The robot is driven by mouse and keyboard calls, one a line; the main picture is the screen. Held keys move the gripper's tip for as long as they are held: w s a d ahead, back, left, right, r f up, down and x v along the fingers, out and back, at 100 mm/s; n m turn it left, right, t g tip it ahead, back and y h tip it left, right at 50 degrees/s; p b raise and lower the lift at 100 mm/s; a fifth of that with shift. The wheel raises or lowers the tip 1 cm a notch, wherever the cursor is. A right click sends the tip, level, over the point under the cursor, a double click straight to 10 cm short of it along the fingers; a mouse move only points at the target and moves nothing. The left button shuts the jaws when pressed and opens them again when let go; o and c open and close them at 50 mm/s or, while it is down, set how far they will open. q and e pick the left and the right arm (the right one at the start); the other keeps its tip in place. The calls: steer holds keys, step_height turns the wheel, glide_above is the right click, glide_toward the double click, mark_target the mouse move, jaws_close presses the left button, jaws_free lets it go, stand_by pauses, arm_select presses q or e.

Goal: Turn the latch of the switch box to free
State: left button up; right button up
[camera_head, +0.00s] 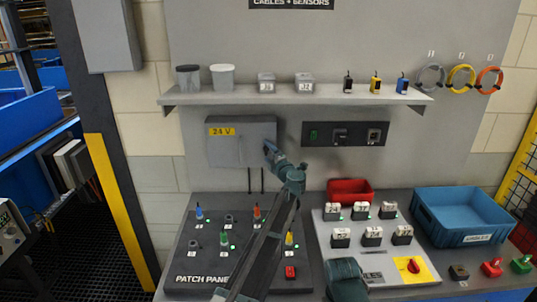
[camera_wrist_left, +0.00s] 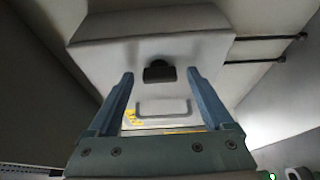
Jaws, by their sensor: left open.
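The switch box (camera_head: 225,152) is a grey box on the back panel under the shelf, with a yellow "24 V" label (camera_head: 222,132). My left gripper (camera_head: 269,150) is in front of its right side. In the left wrist view the box's grey face (camera_wrist_left: 100,27) fills the middle. A small dark latch (camera_wrist_left: 159,71) sits on it, lying between the two open fingertips of my left gripper (camera_wrist_left: 159,77) in the picture. I cannot tell whether the fingers touch the latch. In the head view the gripper hides the latch.
A shelf (camera_head: 300,96) with cups and small boxes runs above. A dark socket panel (camera_head: 345,134) is right of the box. Below are the patch panel (camera_head: 200,268), a red bin (camera_head: 350,190) and a blue crate (camera_head: 462,213). Two cables hang under the box.

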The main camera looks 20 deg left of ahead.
arm_select(q)
steer(key=v, duration=1.4)
